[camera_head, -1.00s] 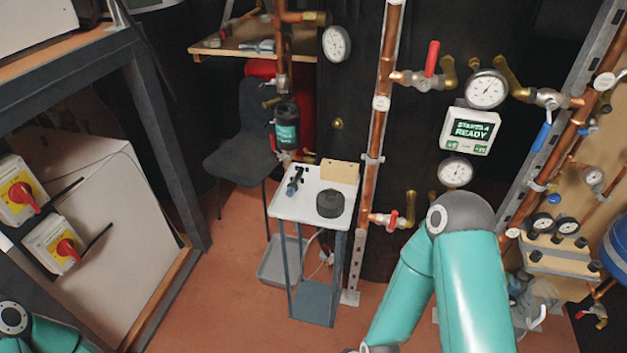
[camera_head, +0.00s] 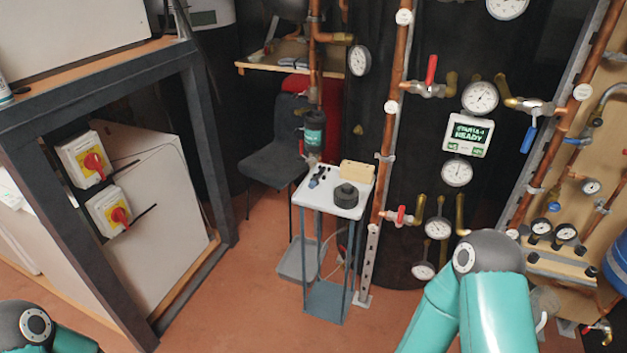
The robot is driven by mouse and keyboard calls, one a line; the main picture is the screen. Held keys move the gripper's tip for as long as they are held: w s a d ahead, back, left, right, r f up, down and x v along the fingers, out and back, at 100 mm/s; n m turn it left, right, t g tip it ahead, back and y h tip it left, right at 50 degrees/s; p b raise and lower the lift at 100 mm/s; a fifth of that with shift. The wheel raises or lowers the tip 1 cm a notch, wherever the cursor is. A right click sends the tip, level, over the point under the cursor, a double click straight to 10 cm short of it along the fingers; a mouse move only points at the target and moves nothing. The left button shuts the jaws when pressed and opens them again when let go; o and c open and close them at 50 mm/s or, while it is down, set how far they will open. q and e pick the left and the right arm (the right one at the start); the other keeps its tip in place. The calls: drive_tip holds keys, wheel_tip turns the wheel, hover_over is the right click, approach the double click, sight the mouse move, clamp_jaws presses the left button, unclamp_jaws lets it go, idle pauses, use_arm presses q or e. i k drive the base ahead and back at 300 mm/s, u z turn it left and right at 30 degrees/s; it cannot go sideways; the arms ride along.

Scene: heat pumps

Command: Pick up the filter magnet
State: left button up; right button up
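A small white-topped stand (camera_head: 326,197) is near the middle of the view. On it lie a small dark piece with a blue part (camera_head: 317,178), a round black piece (camera_head: 346,195) and a tan block (camera_head: 357,172). I cannot tell for sure which piece is the filter magnet. A black filter canister with a teal label (camera_head: 314,132) is on the copper pipe just behind the stand. My teal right arm shows at lower right and part of my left arm at lower left. Both grippers are out of view.
A dark metal frame (camera_head: 216,140) with a white panel and red-yellow switches (camera_head: 93,162) is at left. A dark chair (camera_head: 272,165) stands behind the stand. Copper pipes, valves and gauges (camera_head: 479,98) fill the right. Reddish floor (camera_head: 245,285) is clear before the stand.

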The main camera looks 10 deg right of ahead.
sight(315, 182)
drive_tip(key=u, duration=0.3)
drive_tip(key=i, duration=1.65)
drive_tip(key=z, duration=0.4)
